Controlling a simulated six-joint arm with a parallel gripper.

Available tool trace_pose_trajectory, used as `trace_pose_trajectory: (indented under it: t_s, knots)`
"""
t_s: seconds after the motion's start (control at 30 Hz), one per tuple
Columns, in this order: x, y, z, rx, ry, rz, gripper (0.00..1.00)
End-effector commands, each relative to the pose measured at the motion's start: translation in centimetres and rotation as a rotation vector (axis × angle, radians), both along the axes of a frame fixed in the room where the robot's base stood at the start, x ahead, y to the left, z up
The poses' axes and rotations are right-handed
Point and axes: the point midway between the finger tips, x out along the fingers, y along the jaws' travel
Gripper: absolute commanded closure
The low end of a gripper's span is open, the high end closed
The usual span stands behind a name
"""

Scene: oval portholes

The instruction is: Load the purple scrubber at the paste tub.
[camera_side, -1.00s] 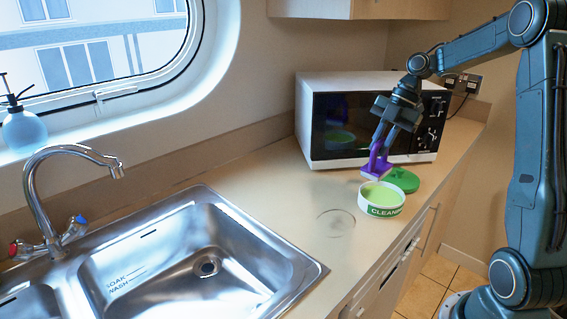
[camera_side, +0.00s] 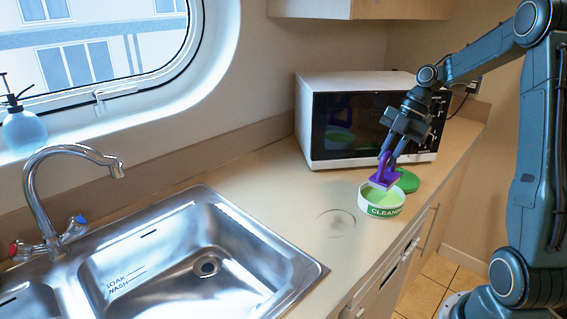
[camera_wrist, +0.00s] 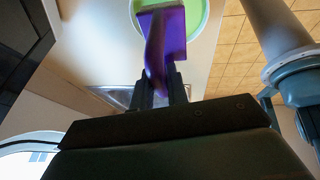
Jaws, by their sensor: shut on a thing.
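The purple scrubber (camera_side: 385,176) is held in my gripper (camera_side: 391,158), which is shut on its handle. The scrubber is tilted, over the back part of the white paste tub (camera_side: 382,211) labelled "CLEAN…". Green paste (camera_side: 383,198) shows inside the tub. In the wrist view the scrubber (camera_wrist: 165,35) covers much of the tub (camera_wrist: 139,10), and the green paste (camera_wrist: 196,14) shows beside it. I cannot tell whether the scrubber's pad touches the paste. The green lid (camera_side: 407,182) lies on the counter just behind the tub.
A microwave (camera_side: 325,155) stands behind the tub. A steel sink (camera_side: 195,265) with a tap (camera_side: 40,190) is at the left. The counter's front edge is close to the tub.

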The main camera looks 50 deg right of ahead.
Motion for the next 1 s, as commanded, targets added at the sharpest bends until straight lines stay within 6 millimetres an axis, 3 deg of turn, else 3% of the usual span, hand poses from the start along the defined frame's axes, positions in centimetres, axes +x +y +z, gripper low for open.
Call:
trace_pose_trajectory:
  t_s: [0.43,1.0]
  knots:
    - [0.0,0.0,-3.1,0.0,0.001,0.0,1.0]
    - [0.0,0.0,-3.6,-0.001,0.001,0.001,1.0]
